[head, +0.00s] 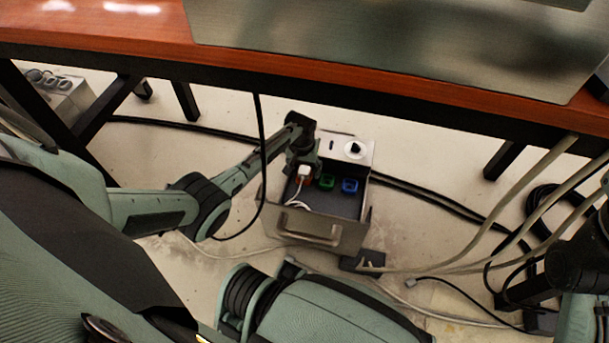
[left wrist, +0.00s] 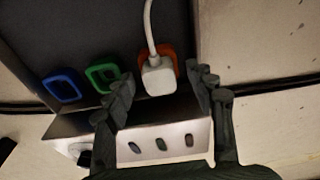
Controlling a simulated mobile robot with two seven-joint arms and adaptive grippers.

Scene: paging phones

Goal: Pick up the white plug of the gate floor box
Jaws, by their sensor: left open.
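The gate floor box (head: 357,148) stands open on the floor under the table. Its white plug (head: 304,170) sits at the red-orange socket, with a white cord (head: 292,194) running from it. In the left wrist view the white plug (left wrist: 158,80) covers part of the orange socket ring (left wrist: 171,58). My left gripper (head: 303,163) reaches down over the box at the plug. In the left wrist view my left gripper (left wrist: 162,80) is open, one finger on each side of the plug, with gaps visible between. I cannot make out my right gripper.
A green socket (head: 327,181) and a blue socket (head: 349,186) are beside the plug. The box has a raised handle (head: 310,229) in front. The table's edge (head: 300,72) overhangs behind. Black cables (head: 425,192) and pale cables (head: 470,266) cross the floor.

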